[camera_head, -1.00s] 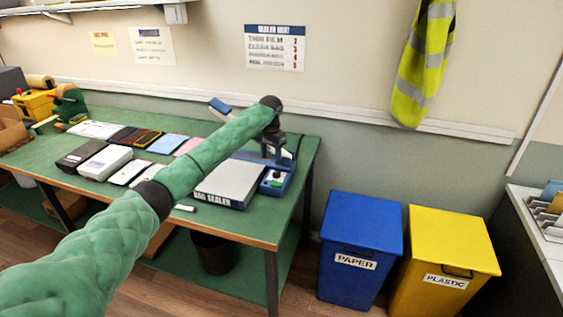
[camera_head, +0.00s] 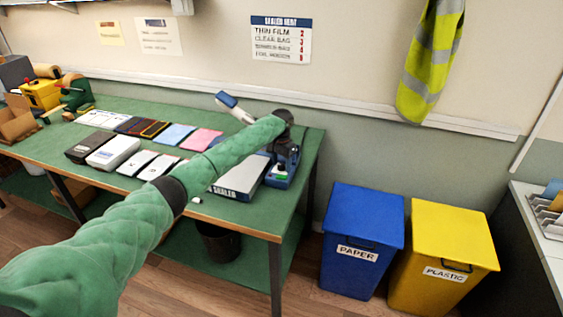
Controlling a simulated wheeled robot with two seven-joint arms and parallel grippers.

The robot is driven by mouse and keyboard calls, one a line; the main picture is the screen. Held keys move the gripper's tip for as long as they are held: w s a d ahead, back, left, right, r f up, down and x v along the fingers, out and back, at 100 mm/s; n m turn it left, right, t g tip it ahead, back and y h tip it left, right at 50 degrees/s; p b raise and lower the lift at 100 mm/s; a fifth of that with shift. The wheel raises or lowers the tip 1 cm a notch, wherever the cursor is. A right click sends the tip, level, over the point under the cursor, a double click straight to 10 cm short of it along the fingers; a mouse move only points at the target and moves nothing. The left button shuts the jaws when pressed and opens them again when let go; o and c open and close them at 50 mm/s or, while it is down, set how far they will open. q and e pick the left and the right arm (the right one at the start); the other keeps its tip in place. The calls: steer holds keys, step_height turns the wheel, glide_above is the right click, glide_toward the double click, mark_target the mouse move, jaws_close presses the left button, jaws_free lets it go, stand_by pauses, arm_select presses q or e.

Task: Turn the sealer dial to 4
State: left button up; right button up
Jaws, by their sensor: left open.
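The bag sealer (camera_head: 238,180) stands near the right end of the green table, with a grey plate and a blue body. Its blue control panel (camera_head: 278,182) has a green spot on it. The dial's setting cannot be made out. The sealer's raised lever (camera_head: 229,101) is white with a blue end. My left arm reaches over the table, and my left gripper (camera_head: 286,156) points down just over the control panel. It is open, and its dark fingers blend with the sealer, so I cannot tell whether they touch the dial. My right gripper is not in view.
A wall sign (camera_head: 281,39) lists sealer heats with red digits. A blue paper bin (camera_head: 362,235) and a yellow plastic bin (camera_head: 443,250) stand right of the table (camera_head: 225,221).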

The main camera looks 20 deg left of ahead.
arm_select(q)
steer(key=shift+f, duration=0.15)
steer(key=c, duration=1)
steer(key=shift+o, duration=0.2)
